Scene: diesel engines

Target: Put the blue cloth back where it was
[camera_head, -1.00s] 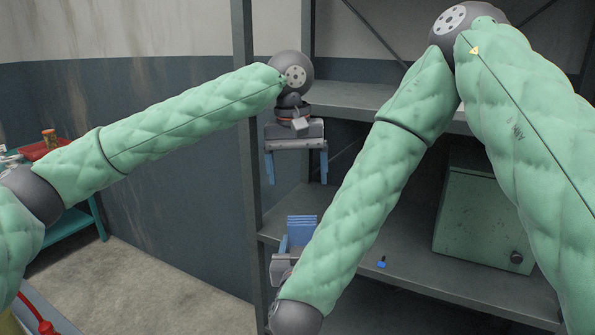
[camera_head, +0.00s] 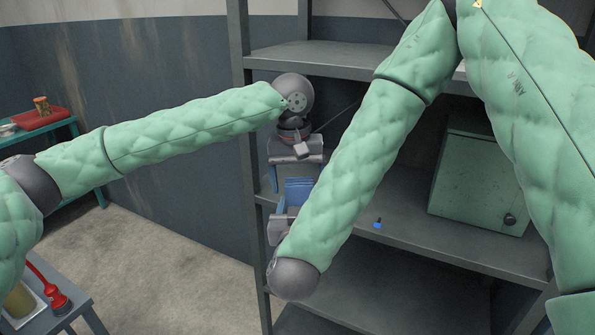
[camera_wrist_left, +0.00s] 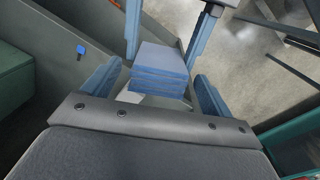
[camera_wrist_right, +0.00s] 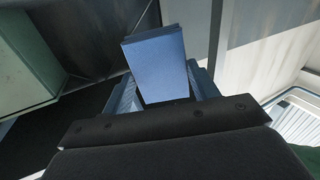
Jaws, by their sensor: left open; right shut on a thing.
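The blue cloth (camera_head: 298,190) is a folded, layered stack at the left end of the middle shelf, held upright. My right gripper (camera_head: 284,212) is shut on it from below; the right wrist view shows the cloth (camera_wrist_right: 158,62) standing out between the fingers. My left gripper (camera_head: 296,182) is open just above and around the cloth's top. In the left wrist view the cloth (camera_wrist_left: 158,70) lies between and ahead of the open fingers, apparently without being gripped by them. My right forearm hides part of the shelf beside the cloth.
The shelving rack's upright post (camera_head: 243,100) stands close left of both grippers. A green metal box (camera_head: 480,180) stands at right on the middle shelf (camera_head: 400,228). A small blue item (camera_head: 377,223) lies near its front edge. A red tray (camera_head: 40,120) is far left.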

